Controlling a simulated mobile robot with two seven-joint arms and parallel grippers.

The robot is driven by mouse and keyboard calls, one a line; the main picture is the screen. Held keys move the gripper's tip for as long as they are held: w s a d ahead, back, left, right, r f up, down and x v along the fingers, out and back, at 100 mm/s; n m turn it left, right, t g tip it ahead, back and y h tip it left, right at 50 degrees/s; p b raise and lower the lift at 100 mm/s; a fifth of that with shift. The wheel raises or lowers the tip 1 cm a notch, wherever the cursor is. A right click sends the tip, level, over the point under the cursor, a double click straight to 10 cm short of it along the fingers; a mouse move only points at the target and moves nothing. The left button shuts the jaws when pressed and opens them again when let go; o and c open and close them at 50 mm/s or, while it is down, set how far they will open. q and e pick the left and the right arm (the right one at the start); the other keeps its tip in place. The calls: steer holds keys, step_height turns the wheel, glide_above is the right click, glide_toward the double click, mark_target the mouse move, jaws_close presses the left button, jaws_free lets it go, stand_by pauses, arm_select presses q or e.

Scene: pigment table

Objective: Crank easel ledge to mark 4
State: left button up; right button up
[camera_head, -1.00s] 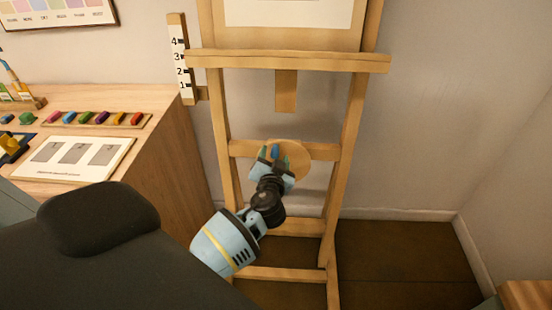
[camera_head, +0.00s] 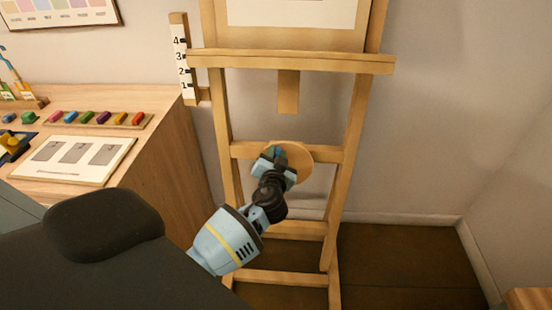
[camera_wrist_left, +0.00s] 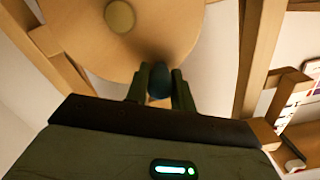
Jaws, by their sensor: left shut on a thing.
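The easel's wooden ledge (camera_head: 330,64) runs across the easel. Its left end is beside the white scale (camera_head: 180,62), about level with mark 3 and below mark 4. The round wooden crank disc (camera_head: 299,158) is on the lower crossbar. My left gripper (camera_head: 274,154) is at the disc's left side, shut on the crank handle. In the left wrist view the dark, bluish handle (camera_wrist_left: 159,84) sits between the two fingers, and the disc (camera_wrist_left: 150,45) with its round hub (camera_wrist_left: 120,16) fills the top. The fingers largely hide the handle in the head view. My right gripper is not in view.
A wooden cabinet (camera_head: 165,155) stands left of the easel, with a row of coloured pigment sticks (camera_head: 103,118) and a white sheet with grey swatches (camera_head: 75,158) on it. The floor right of the easel (camera_head: 400,260) is clear up to the wall.

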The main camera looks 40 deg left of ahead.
arm_select(q)
steer(key=s+a+f, duration=0.1)
steer(key=s+a+f+b, duration=0.1)
steer(key=shift+a+f, duration=0.1)
steer(key=shift+a, duration=0.2)
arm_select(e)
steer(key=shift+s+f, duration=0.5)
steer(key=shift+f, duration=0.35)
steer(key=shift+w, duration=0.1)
